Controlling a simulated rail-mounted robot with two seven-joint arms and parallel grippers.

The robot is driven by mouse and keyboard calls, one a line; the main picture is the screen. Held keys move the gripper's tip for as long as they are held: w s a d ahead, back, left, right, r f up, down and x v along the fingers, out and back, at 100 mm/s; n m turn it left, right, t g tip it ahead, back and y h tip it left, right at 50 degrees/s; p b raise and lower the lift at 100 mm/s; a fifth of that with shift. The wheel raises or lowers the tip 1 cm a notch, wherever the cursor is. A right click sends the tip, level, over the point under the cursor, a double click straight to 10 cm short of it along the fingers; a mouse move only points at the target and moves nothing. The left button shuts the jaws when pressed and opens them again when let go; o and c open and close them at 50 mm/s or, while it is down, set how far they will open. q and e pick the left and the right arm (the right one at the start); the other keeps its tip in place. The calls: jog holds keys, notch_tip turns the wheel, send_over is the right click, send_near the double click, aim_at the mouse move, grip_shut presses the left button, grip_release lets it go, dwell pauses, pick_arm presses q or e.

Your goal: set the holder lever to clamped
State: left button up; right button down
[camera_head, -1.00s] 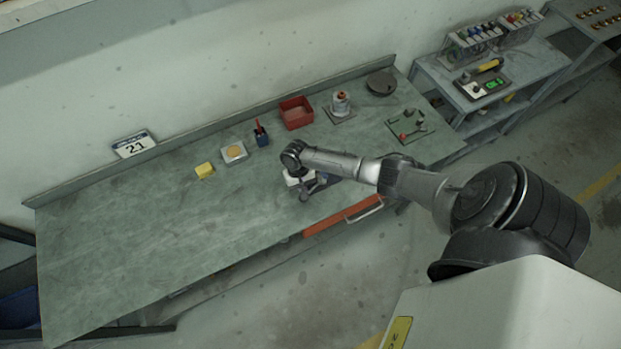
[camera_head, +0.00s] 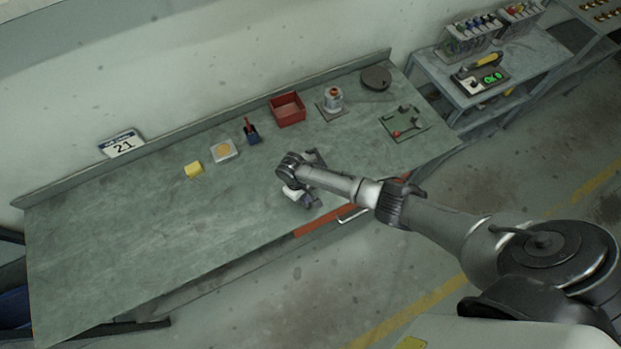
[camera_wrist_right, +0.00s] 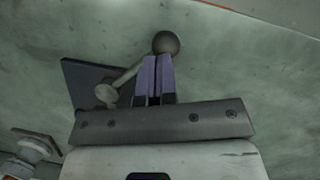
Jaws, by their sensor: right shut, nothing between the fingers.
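In the right wrist view, the lever (camera_wrist_right: 128,76) is a thin light arm. It runs from a round pivot (camera_wrist_right: 106,94) on a dark blue plate (camera_wrist_right: 78,72) to a grey ball knob (camera_wrist_right: 166,42). My right gripper (camera_wrist_right: 154,60) is shut and empty, its fingertips close beside the knob. I cannot tell whether they touch it. In the head view, my right gripper (camera_head: 306,200) is low over the bench's front part, and my wrist hides most of the holder. Clamp markings are not readable. My left gripper is not in view.
The bench's left half is mostly clear.

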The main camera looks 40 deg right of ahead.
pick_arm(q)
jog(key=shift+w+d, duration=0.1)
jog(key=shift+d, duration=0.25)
pick_arm(e)
jog(key=shift+s, duration=0.2)
jog(key=shift+d, duration=0.1)
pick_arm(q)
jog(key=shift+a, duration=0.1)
pick_arm(e)
jog(key=shift+f, duration=0.1)
jog(key=shift+w, duration=0.2)
jog(key=w+b, duration=0.1)
jog(key=w, duration=0.1)
jog(key=w+r, duration=0.1)
jog(key=w, duration=0.1)
jog(key=shift+a+r+b, duration=0.2)
jog(key=shift+b, duration=0.15)
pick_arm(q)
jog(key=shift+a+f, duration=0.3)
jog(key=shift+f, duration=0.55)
pick_arm(e)
jog(key=v, duration=0.9)
jog(key=shift+r, duration=0.3)
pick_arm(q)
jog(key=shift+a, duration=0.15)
